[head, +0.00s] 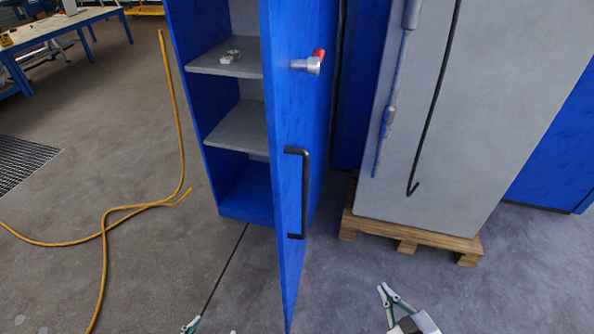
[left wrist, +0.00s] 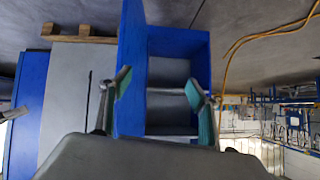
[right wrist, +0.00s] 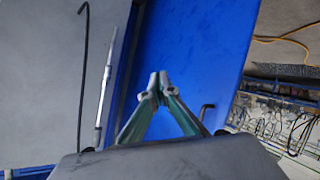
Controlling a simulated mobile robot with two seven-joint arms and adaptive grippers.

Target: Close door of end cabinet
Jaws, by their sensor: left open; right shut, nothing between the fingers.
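The blue end cabinet (head: 230,203) stands open, with its grey shelves showing. Its blue door (head: 318,130) is swung out towards me and carries a black bar handle (head: 304,190) and a red-tipped latch (head: 310,63). My right gripper (head: 384,291) is low and to the right of the door, apart from it. In the right wrist view the right gripper (right wrist: 157,84) is shut and empty, facing the blue door (right wrist: 205,55). My left gripper (head: 191,325) shows only at the bottom edge, left of the door. In the left wrist view it (left wrist: 163,90) is open and empty, facing the cabinet (left wrist: 182,45).
A grey panel (head: 440,120) stands on a wooden pallet (head: 410,232) to the right of the door. A yellow hose (head: 182,140) lies on the floor at the left, and a blue workbench (head: 60,30) is at the back left. The floor before the cabinet is clear.

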